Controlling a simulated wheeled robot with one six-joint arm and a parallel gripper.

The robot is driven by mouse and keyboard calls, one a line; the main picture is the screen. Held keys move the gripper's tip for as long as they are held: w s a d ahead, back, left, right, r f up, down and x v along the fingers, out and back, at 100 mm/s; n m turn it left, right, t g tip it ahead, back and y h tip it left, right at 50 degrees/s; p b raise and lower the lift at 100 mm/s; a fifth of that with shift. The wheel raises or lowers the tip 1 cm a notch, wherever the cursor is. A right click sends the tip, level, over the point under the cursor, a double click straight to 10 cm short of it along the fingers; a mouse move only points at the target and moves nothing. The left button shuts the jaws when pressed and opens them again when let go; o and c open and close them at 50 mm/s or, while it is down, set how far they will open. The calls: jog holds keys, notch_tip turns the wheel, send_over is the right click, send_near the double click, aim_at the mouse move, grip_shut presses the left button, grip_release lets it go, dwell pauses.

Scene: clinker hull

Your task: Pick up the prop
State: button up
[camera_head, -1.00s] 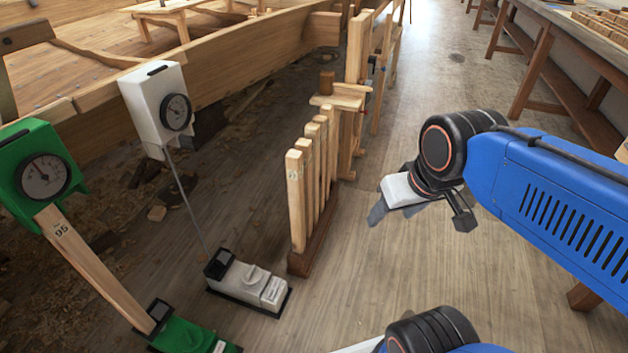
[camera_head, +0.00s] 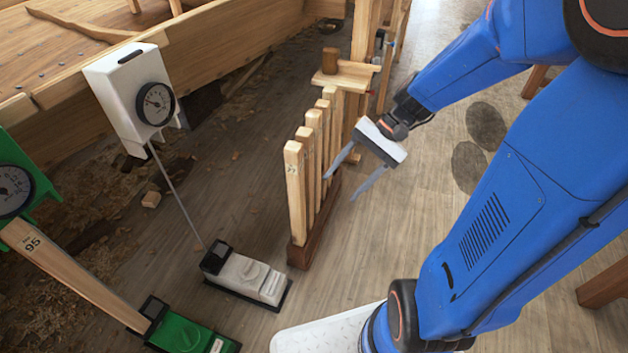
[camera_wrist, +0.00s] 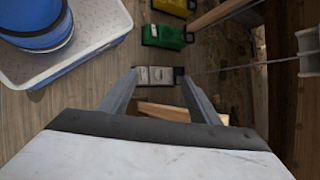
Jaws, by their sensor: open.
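Several upright wooden props (camera_head: 295,190) stand in a row in a dark wooden rack (camera_head: 300,255) on the floor. The nearest carries a small mark too blurred to read. My gripper (camera_head: 340,188) is open and empty. It is just right of the row, above the floor, with its fingers pointing down and left. In the wrist view, pale prop wood (camera_wrist: 163,111) shows between the open fingers (camera_wrist: 160,80), partly hidden by the gripper body. I cannot tell how far the fingers are from it.
A white dial gauge (camera_head: 125,95) hangs at the hull, with a thin rod down to a white base (camera_head: 245,277). Left of it, a prop marked 95 (camera_head: 75,275) spans a green gauge (camera_head: 15,185) and green base (camera_head: 190,337). A wooden stand (camera_head: 350,76) is behind the rack.

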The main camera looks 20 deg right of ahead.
jog(key=w+f+m+y, duration=0.3)
jog(key=w+m+y, duration=0.1)
jog(key=w, duration=0.2)
jog(key=m+t+y, duration=0.3)
jog(key=m+t, duration=0.9)
jog(key=m, duration=0.2)
send_near(320, 153)
jog(key=x, duration=1.2)
jog(key=shift+a+f, duration=0.15)
grip_shut()
